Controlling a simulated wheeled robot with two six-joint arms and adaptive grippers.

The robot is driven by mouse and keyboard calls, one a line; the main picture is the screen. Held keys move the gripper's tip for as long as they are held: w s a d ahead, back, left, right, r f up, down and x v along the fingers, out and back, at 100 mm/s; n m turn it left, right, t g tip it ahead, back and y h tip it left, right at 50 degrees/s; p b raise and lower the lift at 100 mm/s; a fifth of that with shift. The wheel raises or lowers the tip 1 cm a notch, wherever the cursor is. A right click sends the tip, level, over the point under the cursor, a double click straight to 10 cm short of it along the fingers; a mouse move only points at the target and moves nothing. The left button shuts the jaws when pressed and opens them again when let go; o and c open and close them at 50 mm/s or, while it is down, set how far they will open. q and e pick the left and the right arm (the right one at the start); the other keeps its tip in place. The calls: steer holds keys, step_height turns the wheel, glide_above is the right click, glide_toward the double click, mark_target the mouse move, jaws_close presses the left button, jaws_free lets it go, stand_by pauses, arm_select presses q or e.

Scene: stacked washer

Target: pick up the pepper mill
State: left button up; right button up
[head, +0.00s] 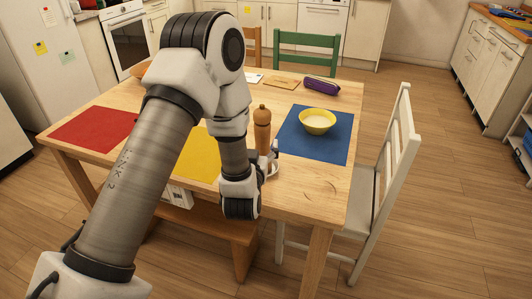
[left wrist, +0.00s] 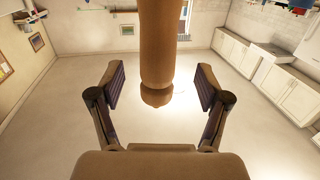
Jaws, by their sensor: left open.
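The brown wooden pepper mill (head: 262,122) stands upright on the table between the yellow and blue mats; my left arm and gripper partly cover its lower part. My left gripper (head: 268,158) is at the near side of the mill, low over the table. In the left wrist view the mill (left wrist: 160,45) shows upside down, its round knob between the two spread fingers of my left gripper (left wrist: 162,86). There is a gap on both sides, and neither finger appears to touch it. My right gripper is not in view.
The wooden table (head: 310,192) also holds a red mat (head: 92,128), a yellow mat (head: 198,158), and a blue mat (head: 325,146) with a yellow bowl (head: 318,121). A purple case (head: 321,86) lies at the back. A white chair (head: 385,185) stands at the right.

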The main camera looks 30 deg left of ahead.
mark_target(261, 139)
arm_select(q)
steer(key=x, duration=0.5)
steer(key=shift+w+f+p, duration=0.2)
steer(key=shift+w+p, duration=0.15)
steer(key=shift+w, duration=0.05)
jaws_close()
steer(key=shift+r, duration=0.15)
